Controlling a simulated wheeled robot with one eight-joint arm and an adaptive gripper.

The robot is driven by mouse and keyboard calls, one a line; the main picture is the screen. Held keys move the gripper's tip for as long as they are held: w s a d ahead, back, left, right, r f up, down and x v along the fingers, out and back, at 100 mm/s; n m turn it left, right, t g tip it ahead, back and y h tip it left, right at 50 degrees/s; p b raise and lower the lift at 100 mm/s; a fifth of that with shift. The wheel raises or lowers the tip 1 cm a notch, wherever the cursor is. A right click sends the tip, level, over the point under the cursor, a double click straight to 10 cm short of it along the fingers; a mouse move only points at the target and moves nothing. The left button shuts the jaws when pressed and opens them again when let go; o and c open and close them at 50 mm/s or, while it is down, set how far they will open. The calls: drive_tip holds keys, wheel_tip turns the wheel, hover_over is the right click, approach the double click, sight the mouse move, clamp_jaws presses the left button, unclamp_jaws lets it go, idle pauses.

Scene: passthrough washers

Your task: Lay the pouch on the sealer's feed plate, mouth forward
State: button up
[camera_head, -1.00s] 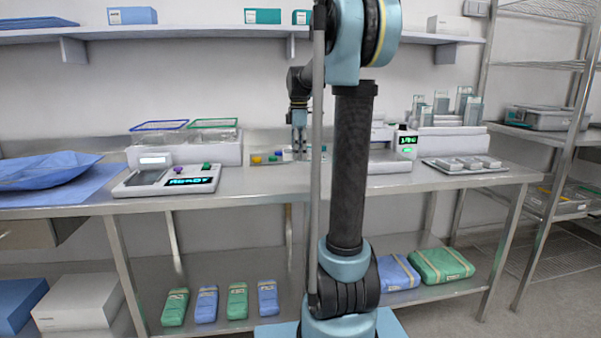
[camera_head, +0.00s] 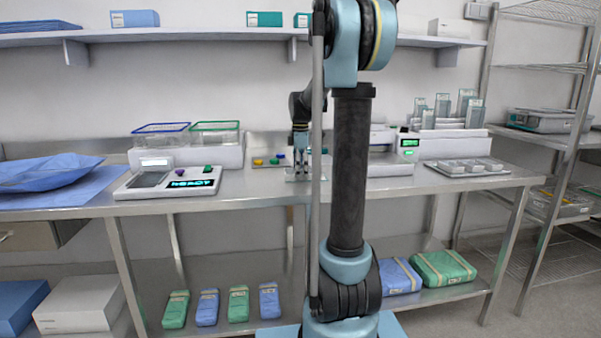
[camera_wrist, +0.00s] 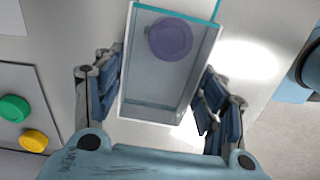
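The pouch (camera_wrist: 152,82) is a clear, pale sleeve with a teal edge and a purple disc inside; it lies between my fingers in the wrist view. My gripper (camera_wrist: 165,65) is spread wide, one finger along each long side of the pouch. Whether the fingers touch it is not clear. In the head view my gripper (camera_head: 300,174) points down just above the bench, left of my arm's column. The likely sealer (camera_head: 407,143), a pale box with a green display, stands to the right; its front plate (camera_head: 388,168) is partly behind my arm.
A console (camera_head: 170,183) with a lit display sits left on the bench (camera_head: 255,200). Two clear bins (camera_head: 187,140) stand behind the console. A tray (camera_head: 467,168) lies at right, and blue wrap (camera_head: 50,175) at far left.

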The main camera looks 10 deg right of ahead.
drive_tip(key=o, duration=0.3)
drive_tip(key=shift+r, duration=0.1)
wheel_tip(320, 180, up, 12)
drive_tip(key=s+f+m+t, duration=0.1)
drive_tip(key=s+f+m, duration=0.45)
drive_tip(key=s, duration=0.45)
drive_tip(key=s+f+m, duration=0.4)
drive_tip(key=s+f, duration=0.2)
drive_tip(key=s, duration=0.5)
drive_tip(key=s+f+m, duration=0.2)
drive_tip(key=s+f, duration=0.2)
drive_tip(key=f, duration=0.1)
drive_tip(key=s+f+m, duration=0.3)
drive_tip(key=s+f, duration=0.2)
drive_tip(key=s+f+m+t, duration=0.1)
drive_tip(key=s+f+m, duration=0.1)
drive_tip(key=s+f, duration=0.2)
drive_tip(key=shift+s+d+f, duration=0.1)
drive_tip(key=shift+s+f, duration=0.1)
drive_tip(key=shift+f, duration=0.3)
drive_tip(key=shift+s+f, duration=0.2)
drive_tip(key=shift+f, duration=0.25)
